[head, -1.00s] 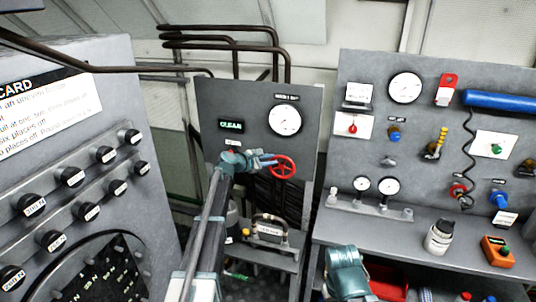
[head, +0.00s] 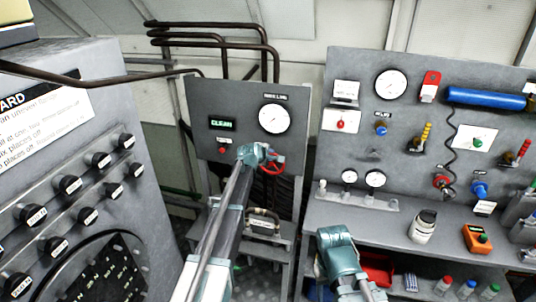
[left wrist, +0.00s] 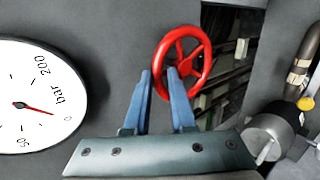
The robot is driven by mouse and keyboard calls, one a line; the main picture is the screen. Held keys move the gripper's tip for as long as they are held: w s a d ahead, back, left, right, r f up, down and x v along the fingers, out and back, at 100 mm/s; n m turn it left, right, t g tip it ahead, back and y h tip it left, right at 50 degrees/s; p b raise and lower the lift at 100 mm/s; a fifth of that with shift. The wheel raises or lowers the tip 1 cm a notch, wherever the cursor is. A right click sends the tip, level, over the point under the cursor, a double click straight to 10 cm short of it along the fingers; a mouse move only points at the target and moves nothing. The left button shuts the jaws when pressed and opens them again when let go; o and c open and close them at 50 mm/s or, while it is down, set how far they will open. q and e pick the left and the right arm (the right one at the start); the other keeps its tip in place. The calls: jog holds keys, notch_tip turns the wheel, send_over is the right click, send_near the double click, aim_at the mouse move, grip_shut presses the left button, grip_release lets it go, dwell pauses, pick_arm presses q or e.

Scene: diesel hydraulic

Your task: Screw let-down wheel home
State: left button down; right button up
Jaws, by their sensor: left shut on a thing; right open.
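The red let-down wheel (head: 273,168) sits at the lower right of the grey gauge panel (head: 200,105). My left gripper (head: 265,158) is at the wheel's left side and covers part of it in the head view. In the left wrist view the blue fingers of my left gripper (left wrist: 160,74) are shut on the left rim of the red wheel (left wrist: 205,67). The wheel's stem is not clearly visible. My right gripper (head: 338,250) is open in front of the bench at the right, its fingers hard to see.
A white gauge (head: 273,118) is on the panel; in the left wrist view its dial (left wrist: 35,95) has the needle near 0. A green display (head: 222,124) is lit. A knob console (head: 90,130) stands left. The bench (head: 390,222) at right holds a bottle (head: 423,226).

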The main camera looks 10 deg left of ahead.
pick_arm(q)
jog(key=shift+d, duration=0.15)
dwell(0.5)
jog(key=c, duration=0.8)
grip_release()
jog(key=shift+w, duration=0.15)
jog(key=shift+o, duration=0.2)
jog(key=shift+s+r+p, duration=0.3)
jog(key=shift+s+p, duration=0.1)
jog(key=shift+s, duration=0.05)
jog(key=shift+p+v, duration=0.7)
jog(key=shift+v, duration=0.45)
jog(key=s+a, duration=0.1)
jog(key=s, duration=1)
jog(key=shift+s, duration=0.25)
jog(key=shift+d, duration=0.15)
